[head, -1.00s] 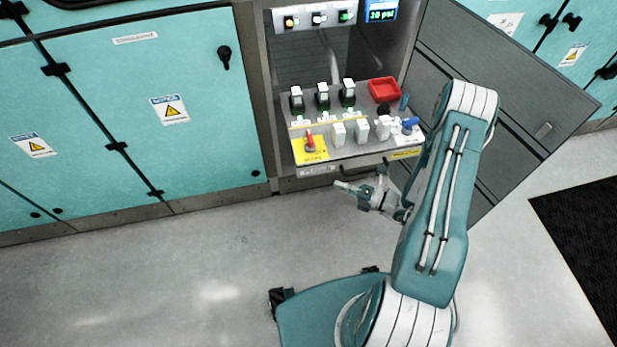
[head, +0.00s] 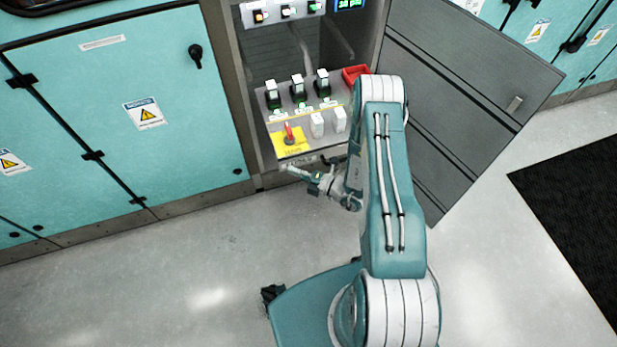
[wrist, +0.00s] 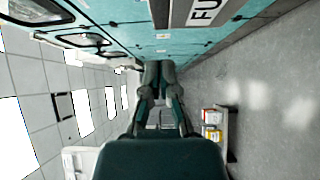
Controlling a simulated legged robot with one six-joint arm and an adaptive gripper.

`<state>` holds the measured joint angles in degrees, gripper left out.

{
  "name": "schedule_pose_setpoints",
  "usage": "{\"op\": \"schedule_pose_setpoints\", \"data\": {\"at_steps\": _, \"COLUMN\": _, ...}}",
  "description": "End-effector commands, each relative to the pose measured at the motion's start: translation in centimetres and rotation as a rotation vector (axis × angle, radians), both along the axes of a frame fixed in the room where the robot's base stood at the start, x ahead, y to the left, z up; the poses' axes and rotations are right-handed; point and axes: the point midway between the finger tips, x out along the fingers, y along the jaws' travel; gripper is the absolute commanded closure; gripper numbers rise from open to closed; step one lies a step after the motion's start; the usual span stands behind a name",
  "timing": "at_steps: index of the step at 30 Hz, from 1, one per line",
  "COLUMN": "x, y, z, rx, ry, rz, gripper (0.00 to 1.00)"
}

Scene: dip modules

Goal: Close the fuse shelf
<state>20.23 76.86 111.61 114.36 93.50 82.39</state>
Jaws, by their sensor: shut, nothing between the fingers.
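The fuse shelf (head: 305,111) is a grey shelf pulled out of the open cabinet in the head view. It carries several black switches, white blocks and a red lever (head: 289,132) on a yellow plate. My arm hides its right part. My gripper (head: 286,169) is shut and empty, close to the shelf's front edge near its left end. I cannot tell whether it touches. In the wrist view the shut fingers (wrist: 160,66) point toward the teal cabinets, and a dark label reading "FU" (wrist: 205,10) shows at the top edge, close by.
The grey cabinet door (head: 470,100) stands wide open to the right, behind my arm. Teal closed cabinets (head: 130,115) line the left. A red tray (head: 354,74) sits at the shelf's right rear. The floor (head: 150,270) at left is clear; a black mat (head: 575,220) lies at right.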

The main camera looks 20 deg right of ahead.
Motion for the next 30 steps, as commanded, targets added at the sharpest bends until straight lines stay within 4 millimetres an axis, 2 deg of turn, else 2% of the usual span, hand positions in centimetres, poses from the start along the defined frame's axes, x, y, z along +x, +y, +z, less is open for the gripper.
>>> {"op": "schedule_pose_setpoints", "data": {"at_steps": 1, "x": 1.0, "y": -0.2, "z": 0.1, "rx": -0.002, "ry": -0.005, "rz": -0.003, "gripper": 1.0}}
{"op": "schedule_pose_setpoints", "data": {"at_steps": 6, "x": 2.8, "y": -0.2, "z": 0.1, "rx": -0.001, "ry": -0.004, "rz": -0.003, "gripper": 1.0}}
{"op": "schedule_pose_setpoints", "data": {"at_steps": 23, "x": 3.6, "y": -0.3, "z": 0.1, "rx": -0.001, "ry": -0.003, "rz": -0.003, "gripper": 1.0}}
{"op": "schedule_pose_setpoints", "data": {"at_steps": 30, "x": 5.8, "y": -0.2, "z": 0.0, "rx": -0.003, "ry": -0.006, "rz": -0.002, "gripper": 1.0}}
